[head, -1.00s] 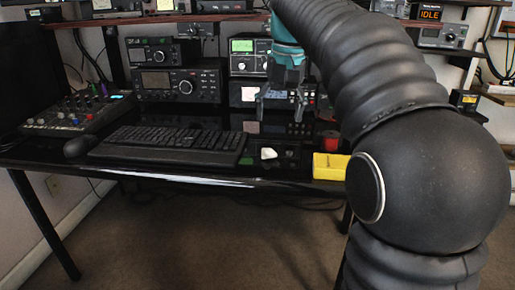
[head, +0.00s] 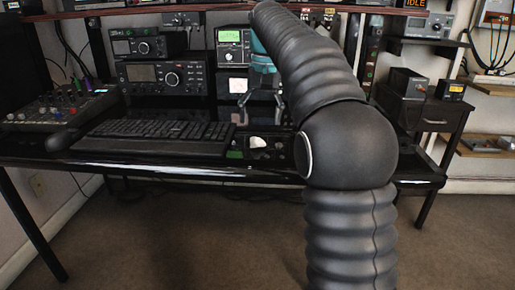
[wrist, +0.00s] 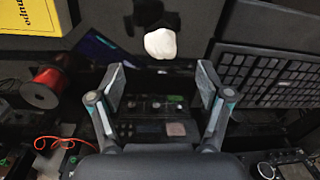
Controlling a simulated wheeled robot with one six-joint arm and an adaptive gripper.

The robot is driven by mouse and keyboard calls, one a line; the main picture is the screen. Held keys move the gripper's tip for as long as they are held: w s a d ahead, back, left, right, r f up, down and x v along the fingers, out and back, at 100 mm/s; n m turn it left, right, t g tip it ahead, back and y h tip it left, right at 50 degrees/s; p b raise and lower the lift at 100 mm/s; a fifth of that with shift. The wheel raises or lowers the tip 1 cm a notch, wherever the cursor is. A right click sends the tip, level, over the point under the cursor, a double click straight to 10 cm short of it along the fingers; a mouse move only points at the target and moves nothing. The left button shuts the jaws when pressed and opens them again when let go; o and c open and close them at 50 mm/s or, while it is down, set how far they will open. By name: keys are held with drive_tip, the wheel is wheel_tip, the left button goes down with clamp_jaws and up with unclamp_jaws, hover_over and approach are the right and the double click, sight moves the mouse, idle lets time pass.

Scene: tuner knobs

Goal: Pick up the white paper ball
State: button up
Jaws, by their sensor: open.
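The white paper ball (head: 257,142) lies on the black desk (head: 170,168), to the right of the keyboard, in the head view. In the wrist view the paper ball (wrist: 161,43) is at the top centre, beyond the fingertips and roughly between their lines. My gripper (head: 262,100) hangs above and behind the ball in the head view, with a gap between them. In the wrist view my gripper (wrist: 161,76) has its two fingers spread apart with nothing between them.
A keyboard (head: 160,130) lies left of the ball, and it fills the right of the wrist view. A yellow box (wrist: 40,15) and a red spool (wrist: 44,88) are at the wrist view's left. Radios (head: 166,76) stand along the back of the desk.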

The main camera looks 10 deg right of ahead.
sight(259, 138)
drive_tip(key=shift+s+a+f+b, duration=0.15)
drive_tip(key=shift+f+b, duration=0.35)
drive_tip(key=shift+f, duration=1)
drive_tip(key=shift+s+a+f+b, duration=0.15)
drive_tip(key=shift+f+b, duration=0.35)
drive_tip(key=shift+f, duration=0.95)
drive_tip(key=c, duration=0.8)
